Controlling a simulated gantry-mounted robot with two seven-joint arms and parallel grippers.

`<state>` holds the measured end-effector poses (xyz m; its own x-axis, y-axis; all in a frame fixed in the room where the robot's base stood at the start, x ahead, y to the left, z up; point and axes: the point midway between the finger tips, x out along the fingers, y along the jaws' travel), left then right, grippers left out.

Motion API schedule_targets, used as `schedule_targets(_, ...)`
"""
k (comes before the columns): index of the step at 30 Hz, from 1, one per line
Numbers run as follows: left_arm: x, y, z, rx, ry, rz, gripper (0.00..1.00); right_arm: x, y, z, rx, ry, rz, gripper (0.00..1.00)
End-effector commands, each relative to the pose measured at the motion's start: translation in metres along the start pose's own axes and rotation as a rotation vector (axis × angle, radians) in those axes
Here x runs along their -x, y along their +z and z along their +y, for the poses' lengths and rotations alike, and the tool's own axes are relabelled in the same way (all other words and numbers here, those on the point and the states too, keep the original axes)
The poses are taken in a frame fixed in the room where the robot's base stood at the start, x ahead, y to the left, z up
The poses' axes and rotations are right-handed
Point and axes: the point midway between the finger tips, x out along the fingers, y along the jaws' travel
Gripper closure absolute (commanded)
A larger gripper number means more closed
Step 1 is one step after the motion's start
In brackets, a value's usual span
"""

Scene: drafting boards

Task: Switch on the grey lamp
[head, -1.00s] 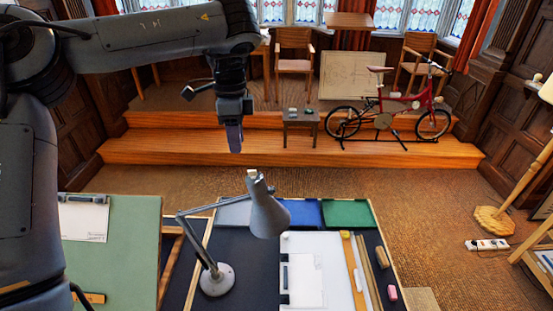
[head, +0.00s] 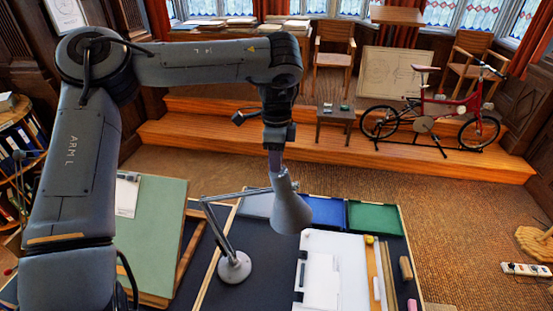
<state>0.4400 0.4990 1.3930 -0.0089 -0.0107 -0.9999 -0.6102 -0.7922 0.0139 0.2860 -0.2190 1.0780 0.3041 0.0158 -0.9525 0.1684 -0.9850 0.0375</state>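The grey lamp (head: 291,212) stands on the dark desk, with its round base (head: 235,267) at the left and its jointed arm reaching up to a tilted, downward-facing shade. My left gripper (head: 275,168) points straight down at the top of the shade. Its fingertips overlap the cap of the shade in the picture; I cannot tell whether they touch. The fingers show edge-on as one narrow strip, so their opening cannot be judged. The top of the shade is hidden behind them. No glow shows from the lamp. My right gripper is out of view.
A green drafting board (head: 155,235) lies left of the lamp. Blue (head: 331,212) and green (head: 374,218) trays sit behind it, and white paper (head: 345,262) lies to its right. A red bicycle (head: 440,108) and a small stool (head: 335,122) stand on the wooden step behind.

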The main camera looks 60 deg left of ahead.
Motion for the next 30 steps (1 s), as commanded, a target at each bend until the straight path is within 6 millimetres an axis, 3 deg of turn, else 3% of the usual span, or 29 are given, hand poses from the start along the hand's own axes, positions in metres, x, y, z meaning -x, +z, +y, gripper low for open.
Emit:
schedule_targets(12, -0.0070, -0.0002, 0.0002, 0.000, 0.000, 0.001, 0.66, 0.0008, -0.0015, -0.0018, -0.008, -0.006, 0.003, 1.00)
schedule_targets(19, -0.0068, -0.0001, 0.0002, 0.000, 0.000, 0.001, 1.00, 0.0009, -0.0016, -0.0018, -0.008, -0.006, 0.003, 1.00)
schedule_targets(30, -0.0064, -0.0001, 0.0004, -0.015, -0.004, 0.000, 1.00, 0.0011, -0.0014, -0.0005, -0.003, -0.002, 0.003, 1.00)
